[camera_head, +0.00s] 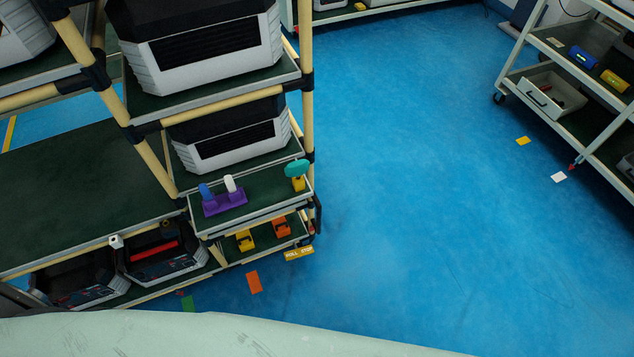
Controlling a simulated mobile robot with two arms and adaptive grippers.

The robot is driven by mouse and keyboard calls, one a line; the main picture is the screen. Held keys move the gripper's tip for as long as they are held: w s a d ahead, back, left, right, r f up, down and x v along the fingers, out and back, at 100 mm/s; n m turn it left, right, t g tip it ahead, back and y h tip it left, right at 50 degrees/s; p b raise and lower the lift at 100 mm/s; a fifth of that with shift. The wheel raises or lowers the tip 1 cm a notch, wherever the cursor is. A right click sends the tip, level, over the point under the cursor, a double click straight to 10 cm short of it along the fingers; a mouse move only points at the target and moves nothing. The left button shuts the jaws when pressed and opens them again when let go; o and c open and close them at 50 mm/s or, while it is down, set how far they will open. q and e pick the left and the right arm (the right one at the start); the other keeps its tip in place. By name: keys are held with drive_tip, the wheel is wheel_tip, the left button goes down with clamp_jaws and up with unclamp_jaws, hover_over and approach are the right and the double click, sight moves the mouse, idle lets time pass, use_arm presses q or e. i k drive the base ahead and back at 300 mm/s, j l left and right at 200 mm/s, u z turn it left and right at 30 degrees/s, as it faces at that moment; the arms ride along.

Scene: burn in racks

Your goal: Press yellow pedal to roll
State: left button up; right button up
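A small yellow pedal (245,241) sits on the low dark green shelf of the rack at the left, below the small shelf with the purple block. An orange pedal (281,227) sits just to its right on the same shelf. Neither of my grippers is in view, and nothing is seen touching the pedals.
The rack's small shelf holds a purple block (225,203) with blue and white levers, and a teal-topped button (297,169). Grey-and-black units fill the rack. Open blue floor (420,200) lies to the right. A white-framed rack (530,50) stands at far right.

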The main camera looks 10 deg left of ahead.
sight(299, 252)
drive_tip(key=l, duration=1.35)
drive_tip(key=i+u, duration=0.05)
